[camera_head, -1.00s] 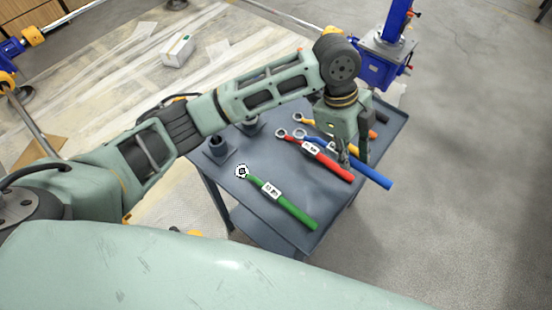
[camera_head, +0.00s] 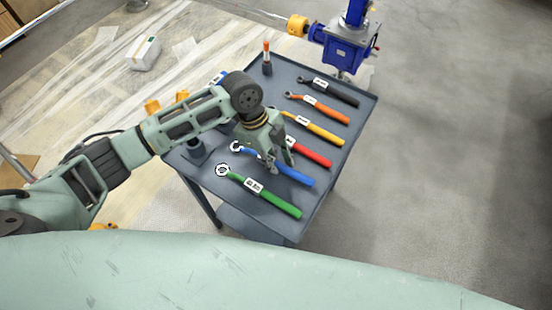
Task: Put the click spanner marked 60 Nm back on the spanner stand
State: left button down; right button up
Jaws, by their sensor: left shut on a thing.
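My left gripper (camera_head: 280,166) is shut on the blue spanner (camera_head: 295,175), around its middle. The blue spanner lies on or just above the grey table (camera_head: 225,190), between the red spanner (camera_head: 312,155) and the green spanner (camera_head: 270,197), roughly parallel to both. Its ring end points left and its handle right. The gripper hides its label. Yellow (camera_head: 320,130), orange (camera_head: 325,109) and black (camera_head: 335,93) spanners lie farther back in the row. Labels show on several spanners, but I cannot read the 60 Nm mark. My right gripper is not in view.
A dark socket-like holder (camera_head: 196,150) stands at the table's left edge, partly behind my arm. An orange-topped upright piece (camera_head: 266,57) stands at the back. A blue screw jack (camera_head: 347,50) is behind the table. Open floor (camera_head: 450,150) lies right.

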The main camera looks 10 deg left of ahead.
pick_arm(q)
jog(key=shift+f, duration=0.15)
jog(key=c, duration=1.5)
grip_release()
jog(key=shift+f, duration=0.1)
jog(key=shift+c, duration=0.2)
jog(key=v, duration=1.2)
